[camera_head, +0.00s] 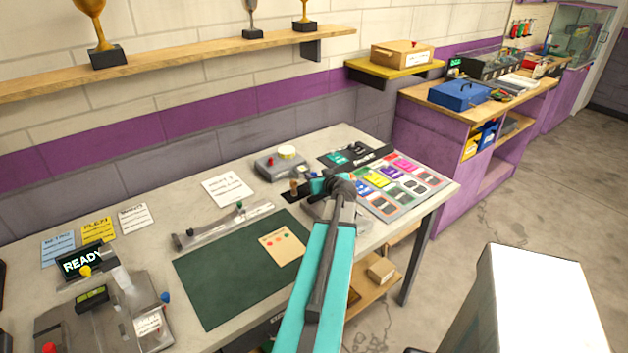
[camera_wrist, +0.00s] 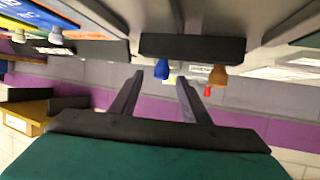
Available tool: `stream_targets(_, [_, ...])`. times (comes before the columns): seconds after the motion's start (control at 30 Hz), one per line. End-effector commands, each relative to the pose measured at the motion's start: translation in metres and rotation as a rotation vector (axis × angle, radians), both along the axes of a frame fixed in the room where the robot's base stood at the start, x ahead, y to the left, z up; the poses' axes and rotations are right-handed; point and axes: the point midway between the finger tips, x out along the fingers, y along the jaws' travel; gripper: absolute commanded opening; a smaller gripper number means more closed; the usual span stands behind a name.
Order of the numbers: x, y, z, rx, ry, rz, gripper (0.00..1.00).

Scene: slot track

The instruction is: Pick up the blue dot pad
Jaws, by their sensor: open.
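The blue dot pad (camera_wrist: 161,69) is a small blue knobbed piece in a black holder (camera_wrist: 192,47) in the wrist view, where the scene appears upside down. An orange-brown piece (camera_wrist: 218,75) sits beside it in the same holder. My gripper (camera_wrist: 160,80) is open and empty, with the blue piece between its two fingers in the picture. I cannot tell how far the fingertips are from it. In the head view the orange-brown piece (camera_head: 294,186) shows on the table left of my gripper, and my arm hides the blue one.
A grey box with a red button (camera_head: 280,165) stands behind the holder. A sheet of coloured squares (camera_head: 425,180) lies to the right. A wall shelf (camera_head: 170,60) holds trophies.

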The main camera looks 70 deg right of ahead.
Motion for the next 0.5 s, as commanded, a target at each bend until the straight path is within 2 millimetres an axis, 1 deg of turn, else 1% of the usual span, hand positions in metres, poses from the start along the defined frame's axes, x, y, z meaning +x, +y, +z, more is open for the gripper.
stream_targets(0.03, [0.004, -0.005, 0.0, 0.003, 0.0, 0.001, 0.43])
stream_targets(0.3, [0.018, -0.021, -0.01, 0.002, -0.001, 0.001, 0.43])
stream_targets(0.5, [0.024, -0.027, -0.014, 0.001, -0.001, 0.001, 0.43])
